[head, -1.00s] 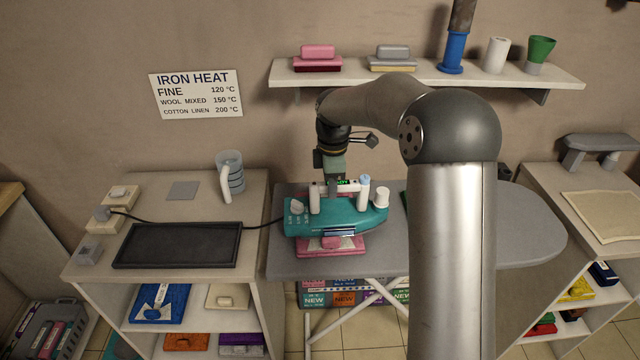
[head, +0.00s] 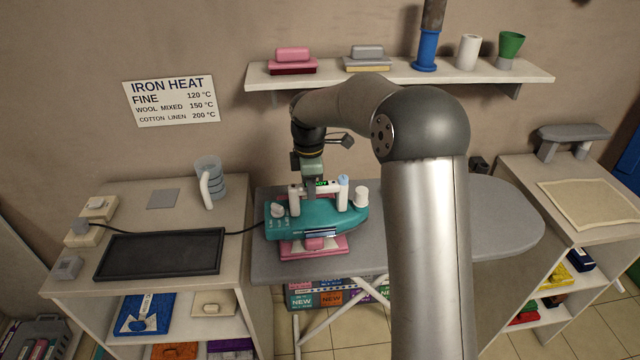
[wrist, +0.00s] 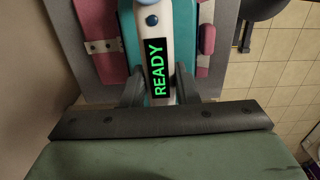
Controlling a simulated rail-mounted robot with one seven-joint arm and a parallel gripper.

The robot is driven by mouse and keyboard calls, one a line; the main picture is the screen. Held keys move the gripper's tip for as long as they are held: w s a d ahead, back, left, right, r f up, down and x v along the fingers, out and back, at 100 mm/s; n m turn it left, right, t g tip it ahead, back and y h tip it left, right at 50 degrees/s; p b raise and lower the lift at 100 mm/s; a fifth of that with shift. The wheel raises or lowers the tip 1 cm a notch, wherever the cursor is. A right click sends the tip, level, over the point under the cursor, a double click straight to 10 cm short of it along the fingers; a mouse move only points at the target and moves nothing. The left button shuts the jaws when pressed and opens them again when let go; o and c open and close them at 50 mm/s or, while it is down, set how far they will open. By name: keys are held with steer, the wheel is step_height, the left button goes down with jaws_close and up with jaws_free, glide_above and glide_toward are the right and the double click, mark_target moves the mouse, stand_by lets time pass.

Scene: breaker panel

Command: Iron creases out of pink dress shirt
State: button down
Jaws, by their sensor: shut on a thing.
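A teal and white iron (head: 318,218) stands over a folded pink shirt (head: 315,248) on the grey ironing board (head: 490,225). The shirt is mostly hidden beneath the iron. My gripper (head: 312,188) is above the iron, shut on its white handle. In the wrist view, the fingers of my gripper (wrist: 158,88) lie either side of the handle, and the iron's display (wrist: 158,65) reads READY in green. Pink cloth of the shirt (wrist: 100,28) shows on both sides of the iron. I cannot tell whether the iron's plate touches the cloth, and creases are not visible.
A black rest pad (head: 160,253) and a measuring jug (head: 210,182) are on the left cabinet. The iron's cord (head: 245,231) runs left to a socket block (head: 82,232). A wall sign (head: 170,101) lists iron heats. The board's right part is clear behind my arm.

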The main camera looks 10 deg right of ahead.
steer(key=shift+w+a+r+p, duration=0.1)
steer(key=shift+a+r+p, duration=0.05)
steer(key=shift+r+p, duration=1)
steer(key=shift+a+r+p, duration=0.1)
steer(key=shift+r+p, duration=0.65)
steer(key=shift+r, duration=0.7)
